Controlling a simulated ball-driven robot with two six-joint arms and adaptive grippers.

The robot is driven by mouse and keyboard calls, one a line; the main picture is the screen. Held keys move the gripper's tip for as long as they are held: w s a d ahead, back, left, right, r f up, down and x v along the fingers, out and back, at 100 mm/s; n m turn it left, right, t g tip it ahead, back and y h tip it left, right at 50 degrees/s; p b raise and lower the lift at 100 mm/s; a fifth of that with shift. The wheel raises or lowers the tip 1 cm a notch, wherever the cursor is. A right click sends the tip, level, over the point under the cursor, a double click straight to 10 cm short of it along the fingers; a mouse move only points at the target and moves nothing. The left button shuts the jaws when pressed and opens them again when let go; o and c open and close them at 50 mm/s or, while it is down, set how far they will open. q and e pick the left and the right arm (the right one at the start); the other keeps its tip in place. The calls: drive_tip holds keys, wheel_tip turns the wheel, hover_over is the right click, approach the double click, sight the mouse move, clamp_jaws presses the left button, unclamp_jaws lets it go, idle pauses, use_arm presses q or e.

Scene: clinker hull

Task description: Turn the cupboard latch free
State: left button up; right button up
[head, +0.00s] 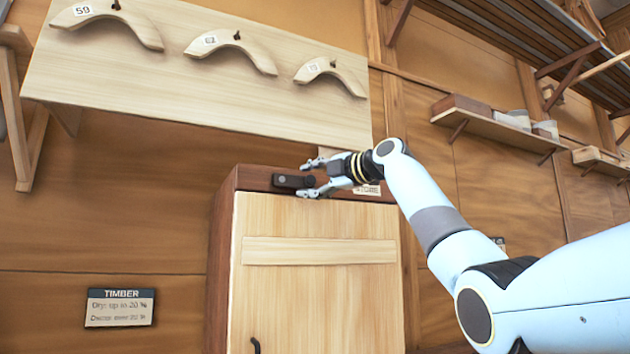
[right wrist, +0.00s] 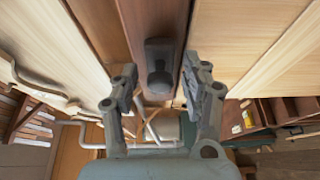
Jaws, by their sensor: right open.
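The cupboard has a pale wooden door (head: 315,290) in a dark red-brown frame (head: 222,260). The dark latch (head: 287,181) lies roughly level on the top rail, just above the door's upper edge. My right gripper (head: 312,178) reaches it from the right, with one finger above and one below the latch's right end. The gripper is open. In the right wrist view the latch (right wrist: 159,58) shows between the spread fingers of the right gripper (right wrist: 158,76), with gaps on both sides. My left gripper is in neither view.
A pale board (head: 200,80) with curved, numbered wooden pieces hangs above the cupboard. A label plate (head: 367,190) sits on the top rail beside my gripper. A black handle (head: 255,345) is low on the door. A shelf (head: 500,130) with containers is at the right.

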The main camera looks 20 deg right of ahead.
drive_tip(key=v, duration=1.2)
drive_tip(key=shift+a+f, duration=0.1)
